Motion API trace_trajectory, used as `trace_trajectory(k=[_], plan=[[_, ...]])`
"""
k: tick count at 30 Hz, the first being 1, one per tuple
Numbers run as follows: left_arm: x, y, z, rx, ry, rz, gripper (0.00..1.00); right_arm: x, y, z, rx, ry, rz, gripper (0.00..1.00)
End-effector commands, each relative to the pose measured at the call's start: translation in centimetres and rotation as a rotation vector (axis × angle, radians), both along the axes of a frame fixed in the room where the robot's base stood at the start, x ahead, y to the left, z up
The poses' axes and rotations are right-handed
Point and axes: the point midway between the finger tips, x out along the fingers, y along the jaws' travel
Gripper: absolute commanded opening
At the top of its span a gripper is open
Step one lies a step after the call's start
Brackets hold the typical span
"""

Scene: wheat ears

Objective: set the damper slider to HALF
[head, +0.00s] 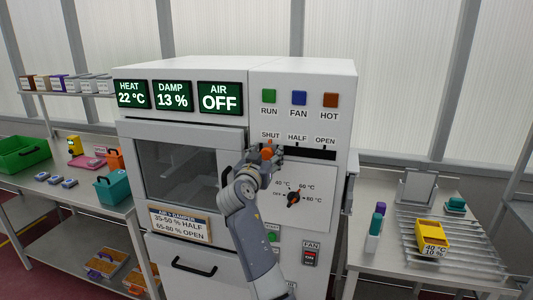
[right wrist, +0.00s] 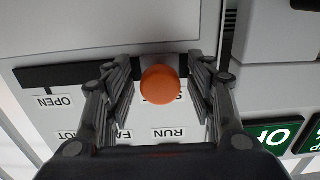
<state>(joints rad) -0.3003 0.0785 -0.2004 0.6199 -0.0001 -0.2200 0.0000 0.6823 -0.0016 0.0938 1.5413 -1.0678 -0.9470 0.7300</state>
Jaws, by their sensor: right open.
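The damper slider is an orange knob (head: 267,151) in a dark horizontal slot (head: 316,154) on the white cabinet front, under the labels SHUT, HALF and OPEN. The knob is at the slot's left end, under SHUT. My right gripper (head: 266,156) is at the knob and partly covers it. In the right wrist view the orange knob (right wrist: 160,85) lies between the two open fingers, with a gap on each side. That view is upside down, with the OPEN label (right wrist: 53,102) at left. My left gripper is not in view.
Displays read HEAT 22 °C, DAMP 13 % and AIR OFF (head: 220,98). A placard (head: 181,226) gives damper ranges. The slot right of the knob is clear.

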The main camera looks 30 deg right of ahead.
Motion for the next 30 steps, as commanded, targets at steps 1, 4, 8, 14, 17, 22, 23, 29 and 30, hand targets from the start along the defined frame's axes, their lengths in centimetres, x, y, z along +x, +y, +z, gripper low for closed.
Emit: trace_trajectory(k=[1,4,8,14,17,22,23,29,30], plan=[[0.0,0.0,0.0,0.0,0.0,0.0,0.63,0.0,0.0,0.0,0.0,0.0,0.0,0.51],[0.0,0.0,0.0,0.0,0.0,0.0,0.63,0.0,0.0,0.0,0.0,0.0,0.0,0.49],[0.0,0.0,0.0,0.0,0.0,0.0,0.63,0.0,0.0,0.0,0.0,0.0,0.0,0.19],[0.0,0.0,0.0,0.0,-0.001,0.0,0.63,0.0,0.0,0.0,0.0,0.0,0.001,0.0],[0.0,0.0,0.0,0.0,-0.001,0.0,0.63,-0.6,-0.5,0.0,0.001,-0.001,0.0,0.0],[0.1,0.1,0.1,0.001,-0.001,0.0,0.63,-3.1,-2.7,-0.1,0.003,-0.002,-0.002,0.0],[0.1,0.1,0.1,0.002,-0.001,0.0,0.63,-3.6,-3.1,-0.1,0.001,0.0,-0.002,0.0],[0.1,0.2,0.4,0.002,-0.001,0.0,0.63,-5.9,-5.0,0.0,0.001,0.0,0.0,0.0],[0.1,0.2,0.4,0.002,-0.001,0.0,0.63,-6.1,-5.1,0.0,0.0,0.0,0.0,0.0]])
